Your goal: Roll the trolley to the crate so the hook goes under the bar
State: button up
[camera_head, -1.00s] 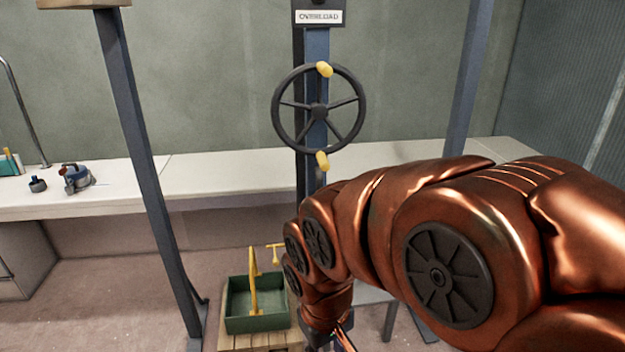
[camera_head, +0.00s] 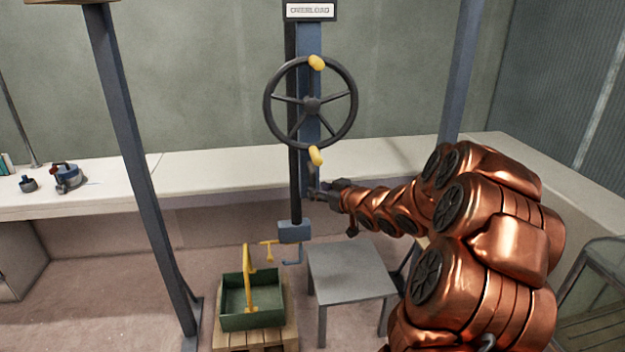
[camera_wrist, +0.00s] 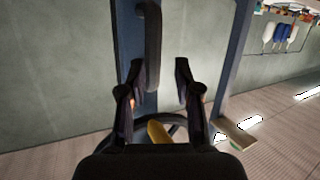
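The green crate (camera_head: 268,318) sits on a wooden pallet at the lower middle, with a yellow upright bar (camera_head: 248,275) rising from it. A blue-grey block (camera_head: 294,232) hangs right of the crate, with a small hook (camera_head: 293,261) below it. The hook is right of the bar and apart from it. A black handwheel (camera_head: 350,105) with two yellow knobs is on the blue post. My gripper (camera_head: 318,190) is just below the lower knob (camera_head: 316,156). In the wrist view my gripper (camera_wrist: 158,80) is open, and a yellow knob (camera_wrist: 158,132) shows below its fingertips.
A grey table (camera_head: 350,270) stands right of the hook. A small yellow T-shaped piece (camera_head: 268,246) is between bar and hook. A blue-grey post (camera_head: 140,160) stands left of the crate. A white bench (camera_head: 220,170) runs behind.

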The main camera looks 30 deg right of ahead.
aim_at(315, 179)
jog(key=shift+w+d+r+n+t+y+p, duration=0.15)
jog(key=shift+w+r+t+y+p, duration=0.1)
jog(key=shift+w+t+y, duration=0.25)
jog(key=shift+w+d+r+n+t+y+p, duration=0.1)
jog(key=shift+w+d+n+t+y+p, duration=0.25)
jog(key=shift+w, duration=0.3)
jog(key=shift+w+r+t+y+p, duration=0.15)
jog(key=shift+w+r+t+y, duration=0.05)
jog(key=shift+w+t+y, duration=0.3)
jog(key=shift+w+a, duration=0.15)
jog(key=shift+w, duration=1)
grip_shut()
